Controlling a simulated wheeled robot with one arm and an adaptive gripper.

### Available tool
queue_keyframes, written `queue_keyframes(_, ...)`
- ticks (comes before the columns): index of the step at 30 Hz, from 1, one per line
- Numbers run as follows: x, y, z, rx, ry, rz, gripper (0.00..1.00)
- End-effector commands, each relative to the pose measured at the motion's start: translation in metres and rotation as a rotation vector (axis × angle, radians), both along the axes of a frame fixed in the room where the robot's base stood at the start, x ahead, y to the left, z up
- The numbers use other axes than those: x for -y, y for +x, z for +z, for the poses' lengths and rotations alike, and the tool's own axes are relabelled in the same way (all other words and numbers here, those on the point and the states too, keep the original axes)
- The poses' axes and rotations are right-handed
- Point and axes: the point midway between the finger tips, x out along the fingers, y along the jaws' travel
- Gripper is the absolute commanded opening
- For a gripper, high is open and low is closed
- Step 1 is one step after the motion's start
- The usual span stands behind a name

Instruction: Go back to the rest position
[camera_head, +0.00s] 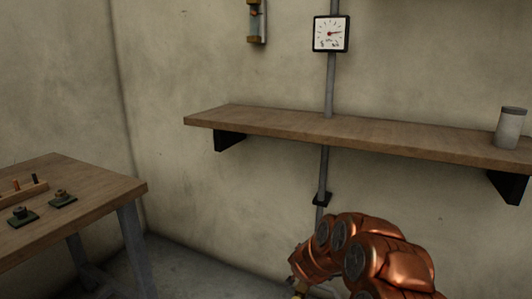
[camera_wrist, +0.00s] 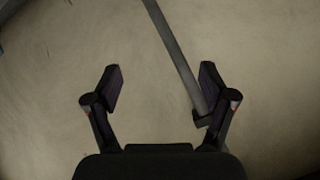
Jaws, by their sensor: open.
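My gripper (camera_wrist: 160,90) is open and empty in the wrist view, its two dark fingers spread apart. A grey pipe (camera_wrist: 172,45) runs down the wall past the right finger, which hides part of it. In the head view my copper-coloured arm is folded low at the bottom right, below the wall shelf (camera_head: 290,125). The gripper itself is not clearly seen there. The same pipe shows in the head view (camera_head: 323,172), passing behind the shelf.
A wooden table (camera_head: 95,205) at the left carries a small rack (camera_head: 22,193) and two small dark parts on green bases (camera_head: 62,199). A grey canister (camera_head: 509,128) stands on the shelf's right end. A gauge (camera_head: 331,34) hangs above. Floor shows between table and arm.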

Motion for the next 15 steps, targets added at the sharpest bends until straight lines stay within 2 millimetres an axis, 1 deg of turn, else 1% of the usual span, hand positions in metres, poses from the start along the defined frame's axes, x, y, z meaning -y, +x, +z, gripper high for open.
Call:
queue_keyframes(1, -0.011, -0.003, 0.028, -0.006, 0.024, 0.040, 0.83)
queue_keyframes(3, -0.027, -0.008, 0.054, -0.015, 0.053, 0.097, 0.83)
queue_keyframes(8, -0.059, -0.026, 0.110, -0.046, 0.107, 0.228, 0.83)
queue_keyframes(9, -0.067, -0.032, 0.123, -0.057, 0.118, 0.261, 0.83)
queue_keyframes(11, -0.077, -0.043, 0.142, -0.074, 0.132, 0.309, 0.83)
queue_keyframes(12, -0.084, -0.050, 0.155, -0.086, 0.139, 0.341, 0.83)
queue_keyframes(15, -0.097, -0.071, 0.186, -0.118, 0.153, 0.418, 0.83)
